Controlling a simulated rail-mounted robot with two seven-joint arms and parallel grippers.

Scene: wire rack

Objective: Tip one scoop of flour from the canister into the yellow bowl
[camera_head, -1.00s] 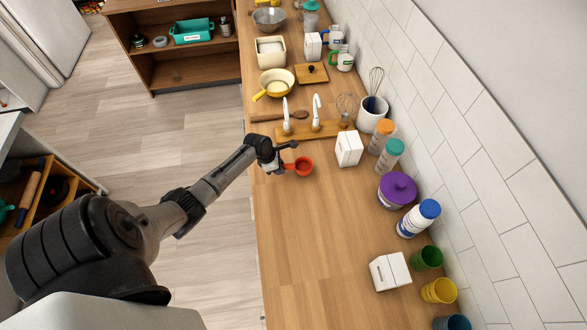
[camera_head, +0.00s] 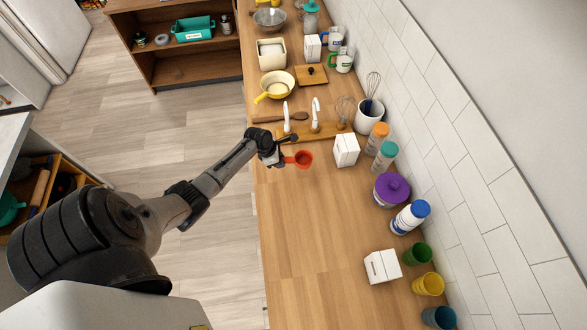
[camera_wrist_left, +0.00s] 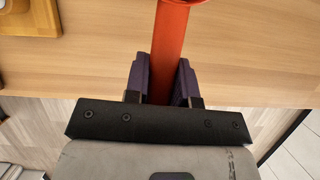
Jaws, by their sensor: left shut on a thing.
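My left gripper (camera_head: 283,157) is shut on the handle of a red scoop (camera_head: 303,159), held over the near left edge of the counter. In the left wrist view the red handle (camera_wrist_left: 170,50) runs between the dark finger pads (camera_wrist_left: 160,80); the scoop's cup is mostly cut off at the top. I cannot tell what the cup holds. A cream square canister (camera_head: 272,55), open with white contents, stands farther along the counter. A pale bowl with a yellow rim and handle (camera_head: 277,85) stands just in front of it. My right gripper is not in view.
A wooden lid (camera_head: 311,75) lies beside the canister. A wooden rack (camera_head: 318,131) with white upright pieces and a wooden spoon (camera_head: 278,118) lie between scoop and bowl. A white box (camera_head: 346,150) stands to the right.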

